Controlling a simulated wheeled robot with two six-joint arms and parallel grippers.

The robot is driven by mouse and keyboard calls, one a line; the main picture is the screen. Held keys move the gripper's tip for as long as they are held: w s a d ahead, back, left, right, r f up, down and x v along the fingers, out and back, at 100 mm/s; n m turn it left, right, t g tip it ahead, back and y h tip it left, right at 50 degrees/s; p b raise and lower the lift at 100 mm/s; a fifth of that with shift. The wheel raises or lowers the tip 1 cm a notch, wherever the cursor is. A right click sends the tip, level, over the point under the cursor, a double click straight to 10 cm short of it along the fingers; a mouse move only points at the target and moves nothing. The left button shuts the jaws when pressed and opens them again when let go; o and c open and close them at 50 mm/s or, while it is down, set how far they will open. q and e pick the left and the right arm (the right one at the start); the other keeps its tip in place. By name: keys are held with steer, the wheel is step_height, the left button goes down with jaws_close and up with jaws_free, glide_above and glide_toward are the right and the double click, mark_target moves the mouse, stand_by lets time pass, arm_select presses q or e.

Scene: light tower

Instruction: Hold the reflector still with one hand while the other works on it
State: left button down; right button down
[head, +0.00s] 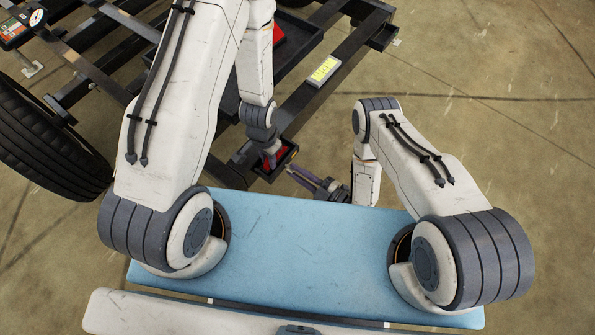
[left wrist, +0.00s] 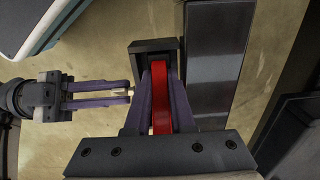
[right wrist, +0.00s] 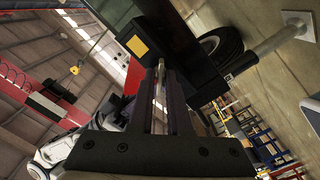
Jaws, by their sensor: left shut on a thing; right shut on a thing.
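The red reflector (left wrist: 161,100) stands in a black holder (left wrist: 150,47) on the trailer frame. In the head view its red part (head: 269,162) is mostly covered by my left arm. My left gripper (left wrist: 160,85) is shut on the reflector, a finger along each side. My right gripper (left wrist: 130,92) comes in from the left of the left wrist view, its tips close beside the holder. It is shut on a small pale thing (left wrist: 118,94), which shows as a thin metallic piece (right wrist: 161,88) in the right wrist view. I cannot tell whether that piece touches the holder.
A tyre (head: 45,140) is at the left and a gauge (head: 37,18) at the upper left. The concrete floor (head: 500,110) at right is clear.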

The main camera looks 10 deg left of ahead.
steer(key=n, duration=3)
steer(key=shift+s+f+n, duration=0.1)
steer(key=shift+s+n, duration=0.05)
steer(key=shift+n, duration=0.25)
stand_by(0.6)
stand_by(0.3)
